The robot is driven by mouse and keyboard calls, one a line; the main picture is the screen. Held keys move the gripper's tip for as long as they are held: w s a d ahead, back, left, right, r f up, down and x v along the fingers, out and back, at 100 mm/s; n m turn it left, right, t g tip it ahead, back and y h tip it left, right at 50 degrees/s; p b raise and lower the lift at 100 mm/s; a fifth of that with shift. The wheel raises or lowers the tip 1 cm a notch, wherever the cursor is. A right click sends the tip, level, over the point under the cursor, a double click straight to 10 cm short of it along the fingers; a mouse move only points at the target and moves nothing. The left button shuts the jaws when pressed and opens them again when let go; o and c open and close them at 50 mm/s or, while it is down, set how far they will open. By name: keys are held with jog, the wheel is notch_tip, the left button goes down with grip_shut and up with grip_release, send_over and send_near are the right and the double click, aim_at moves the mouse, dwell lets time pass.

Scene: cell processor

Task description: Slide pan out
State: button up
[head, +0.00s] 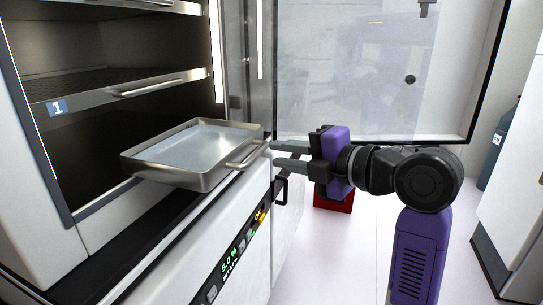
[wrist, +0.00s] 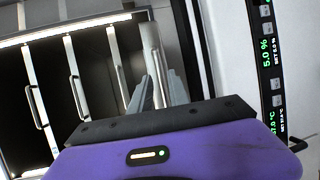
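The metal pan (head: 170,172) is a shallow silver tray with a bar handle (head: 246,156) on its front edge. In the head view it sits at the lowest visible level of the chamber opening and juts out past the front face. My gripper (head: 272,153) is to the right of the handle, with its two grey fingers apart and pointing at it.
A wire shelf (head: 115,82) marked 1 is above the pan, with another shelf (head: 120,5) higher up. A control panel (head: 240,252) with green digits is on the front below. A glass door (head: 375,70) stands open at the back. The floor on the right is mostly clear.

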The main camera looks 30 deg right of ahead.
jog(key=v, duration=0.3)
jog(key=shift+s, duration=0.3)
dwell(0.3)
